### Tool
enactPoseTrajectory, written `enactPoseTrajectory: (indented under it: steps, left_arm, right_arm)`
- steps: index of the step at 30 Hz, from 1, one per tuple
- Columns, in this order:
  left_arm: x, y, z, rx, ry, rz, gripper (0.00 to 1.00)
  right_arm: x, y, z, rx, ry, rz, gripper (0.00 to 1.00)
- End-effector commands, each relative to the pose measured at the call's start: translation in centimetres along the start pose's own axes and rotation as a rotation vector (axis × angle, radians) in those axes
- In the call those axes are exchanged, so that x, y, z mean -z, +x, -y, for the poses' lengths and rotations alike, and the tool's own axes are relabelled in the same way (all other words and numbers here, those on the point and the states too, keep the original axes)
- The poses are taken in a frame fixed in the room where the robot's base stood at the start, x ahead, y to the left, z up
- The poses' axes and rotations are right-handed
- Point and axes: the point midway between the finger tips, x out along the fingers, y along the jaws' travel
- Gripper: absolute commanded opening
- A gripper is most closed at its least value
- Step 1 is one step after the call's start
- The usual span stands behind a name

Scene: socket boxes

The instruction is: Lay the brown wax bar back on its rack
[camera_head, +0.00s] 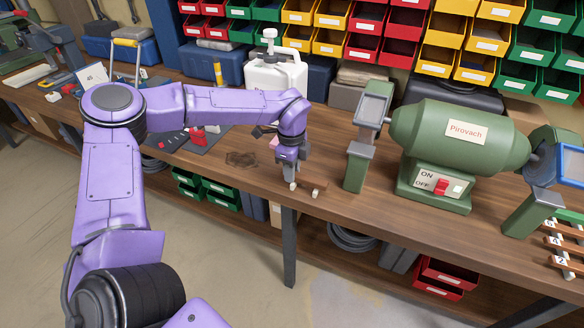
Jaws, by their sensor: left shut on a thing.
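My left gripper (292,186) points down over the front part of the workbench, left of the green grinder. It is shut on the brown wax bar (314,187), whose brown end sticks out to the right of the fingers. The fingers hide part of the bar, and I cannot tell whether it touches the bench top. The rack (553,227) is at the far right edge, partly cut off. It has white number labels and several brownish bars in it, and a green bar lies at its back. My right gripper is not in view.
The green grinder (460,140) with its ON/OFF switch stands between my left gripper and the rack. A white canister (275,75) stands behind my arm. A dark mat with red pieces (197,135) lies to the left. The bench (380,205) is bare along the front edge.

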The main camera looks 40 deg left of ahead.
Motion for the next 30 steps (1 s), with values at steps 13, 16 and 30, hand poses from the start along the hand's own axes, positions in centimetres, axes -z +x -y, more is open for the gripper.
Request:
enactPoseTrajectory:
  steps: [13, 16, 30]
  left_arm:
    - [0.0, 0.4, 0.0, 0.001, 0.0, 0.0, 0.54]
    - [0.0, 0.4, 0.0, 0.001, 0.0, 0.0, 0.54]
    - [0.1, -5.5, 0.1, 0.007, 0.0, 0.0, 0.54]
  right_arm:
    - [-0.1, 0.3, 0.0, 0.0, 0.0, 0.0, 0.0]
    - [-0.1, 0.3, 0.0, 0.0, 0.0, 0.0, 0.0]
    - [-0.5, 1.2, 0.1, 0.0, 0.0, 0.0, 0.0]
